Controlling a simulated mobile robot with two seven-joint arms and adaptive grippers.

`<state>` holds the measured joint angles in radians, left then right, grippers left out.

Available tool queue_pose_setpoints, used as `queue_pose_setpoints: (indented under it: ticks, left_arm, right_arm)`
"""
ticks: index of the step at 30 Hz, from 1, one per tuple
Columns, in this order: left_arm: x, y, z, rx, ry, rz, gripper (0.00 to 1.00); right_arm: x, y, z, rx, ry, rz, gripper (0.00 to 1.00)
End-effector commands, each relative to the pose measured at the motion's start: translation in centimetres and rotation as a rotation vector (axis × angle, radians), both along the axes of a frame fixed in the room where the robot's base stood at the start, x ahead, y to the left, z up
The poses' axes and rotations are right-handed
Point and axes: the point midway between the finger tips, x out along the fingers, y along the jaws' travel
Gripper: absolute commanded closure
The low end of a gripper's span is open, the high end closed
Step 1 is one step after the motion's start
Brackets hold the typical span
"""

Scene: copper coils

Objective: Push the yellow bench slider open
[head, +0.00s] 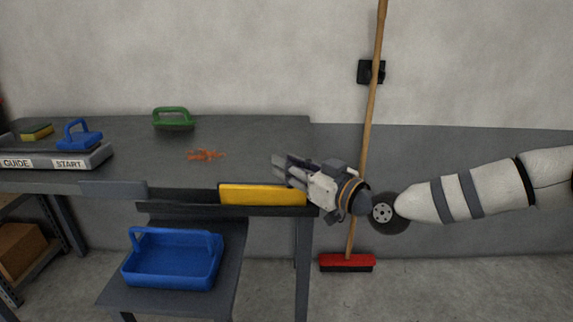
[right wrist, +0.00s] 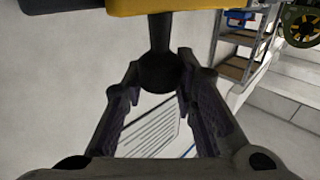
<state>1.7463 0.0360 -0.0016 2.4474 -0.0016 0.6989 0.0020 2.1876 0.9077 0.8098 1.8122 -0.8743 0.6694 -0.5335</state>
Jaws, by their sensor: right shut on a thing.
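The yellow bench slider (head: 258,195) sits at the right end of a dark rail (head: 180,210) along the bench's front edge. My right gripper (head: 284,168) is at the slider's right end, by the bench corner. In the right wrist view the yellow slider (right wrist: 190,5) shows at the top, with a dark stem and round knob (right wrist: 158,73) coming off it. The fingers of my right gripper (right wrist: 160,85) are on both sides of this knob, shut on it. In the head view the knob is hidden by the gripper. My left gripper is not in view.
A blue basket (head: 170,268) stands on the lower shelf (head: 232,280) under the rail. On the bench top (head: 240,140) are a green-handled block (head: 172,118), copper coils (head: 206,155) and a labelled tray (head: 45,162). A broom (head: 366,140) leans on the wall behind my right arm.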

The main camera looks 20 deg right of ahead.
Motion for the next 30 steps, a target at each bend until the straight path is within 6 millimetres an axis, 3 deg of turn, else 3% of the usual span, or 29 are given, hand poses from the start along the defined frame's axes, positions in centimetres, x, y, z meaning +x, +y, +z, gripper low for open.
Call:
queue_pose_setpoints:
  ticks: [7, 8, 10, 11, 21, 30]
  left_arm:
    - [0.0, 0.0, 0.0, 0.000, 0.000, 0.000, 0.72]
    - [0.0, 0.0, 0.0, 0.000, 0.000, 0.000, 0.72]
    - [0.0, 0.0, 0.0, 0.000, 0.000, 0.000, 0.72]
    - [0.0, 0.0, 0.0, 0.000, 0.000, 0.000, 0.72]
    - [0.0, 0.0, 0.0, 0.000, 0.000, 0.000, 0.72]
    - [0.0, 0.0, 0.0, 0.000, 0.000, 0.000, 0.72]
  right_arm:
    - [0.0, -0.4, -0.3, -0.004, 0.004, -0.008, 1.00]
    - [0.0, -0.4, -0.3, -0.005, 0.003, -0.009, 0.72]
    - [0.1, -0.4, -0.3, -0.004, 0.004, -0.009, 0.56]
    - [0.1, -0.4, -0.2, -0.004, 0.004, -0.009, 0.53]
    - [-0.5, -0.6, -0.1, -0.003, 0.002, -0.006, 0.53]
    - [-7.4, -4.0, 0.0, 0.002, 0.001, -0.011, 0.53]
